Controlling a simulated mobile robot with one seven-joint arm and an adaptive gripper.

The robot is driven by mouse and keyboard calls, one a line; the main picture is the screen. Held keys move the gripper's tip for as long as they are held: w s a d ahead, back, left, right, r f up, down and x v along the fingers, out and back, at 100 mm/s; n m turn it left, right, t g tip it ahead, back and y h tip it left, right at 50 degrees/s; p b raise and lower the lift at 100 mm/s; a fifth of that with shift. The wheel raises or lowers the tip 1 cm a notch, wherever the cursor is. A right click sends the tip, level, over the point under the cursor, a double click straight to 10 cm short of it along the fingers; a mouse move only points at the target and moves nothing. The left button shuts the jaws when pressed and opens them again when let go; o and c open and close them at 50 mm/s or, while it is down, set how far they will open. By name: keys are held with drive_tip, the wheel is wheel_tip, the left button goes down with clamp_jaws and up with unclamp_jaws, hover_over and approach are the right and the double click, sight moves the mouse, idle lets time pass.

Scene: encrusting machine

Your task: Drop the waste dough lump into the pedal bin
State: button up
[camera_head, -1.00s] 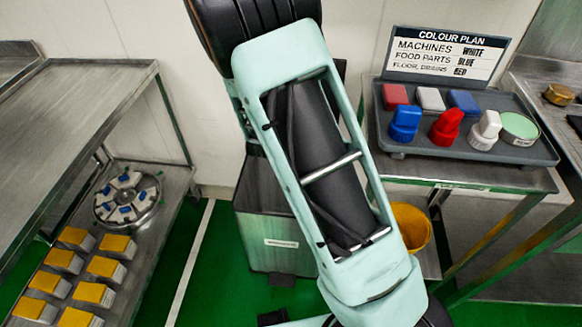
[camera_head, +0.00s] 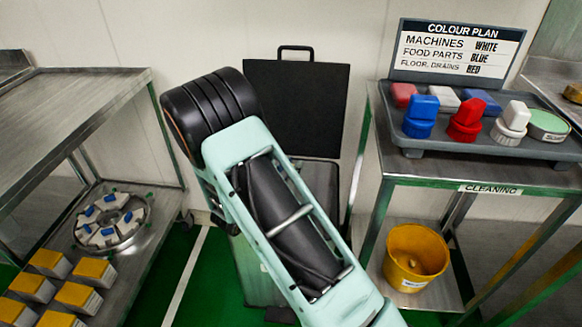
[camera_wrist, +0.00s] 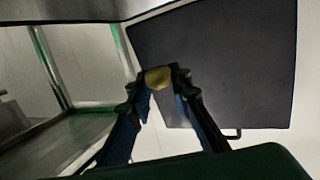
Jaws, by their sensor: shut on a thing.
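The waste dough lump (camera_wrist: 158,78) is a small pale yellow piece between the fingertips in the wrist view. My gripper (camera_wrist: 160,76) is shut on it. The pedal bin (camera_head: 257,275) is a grey box against the back wall in the head view. Its dark lid (camera_head: 297,105), with a handle on top, stands raised. The lid also fills much of the wrist view (camera_wrist: 225,60), behind the lump. My arm covers much of the bin in the head view and hides the gripper. The bin's opening is not clearly visible in the wrist view.
A steel rack (camera_head: 75,110) stands left, with yellow-topped blocks (camera_head: 78,297) and a round tray (camera_head: 135,236) on its lower shelf. The cleaning table (camera_head: 480,176) stands right, carrying a brush tray (camera_head: 410,143). A yellow bucket (camera_head: 398,278) sits below.

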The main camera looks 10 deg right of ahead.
wheel_tip(320, 180, down, 5)
drive_tip(key=b, duration=0.3)
drive_tip(key=o, duration=0.9)
drive_tip(key=shift+c, duration=0.2)
drive_tip(key=v, duration=1.2)
